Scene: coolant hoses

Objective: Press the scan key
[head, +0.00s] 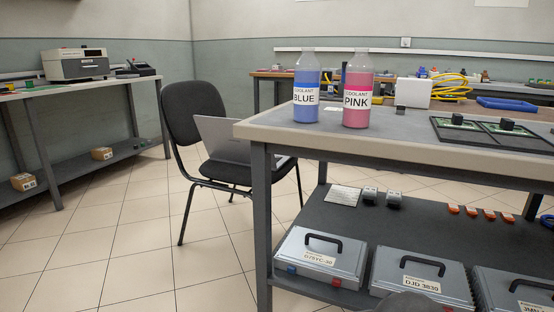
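No key marked scan can be made out in the head view. A beige and dark box-shaped machine (76,66) stands on the far-left bench, with a darker front panel whose details are too small to read. A small dark device (139,68) stands to its right on the same bench. My gripper is not in view, so its state does not show.
A grey workbench (290,139) fills the right, carrying a blue coolant bottle (306,88) and a pink coolant bottle (357,92). Labelled cases (322,257) lie on its lower shelf. A black chair (196,112) holds a laptop (222,137). Tiled floor (120,235) is clear at left.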

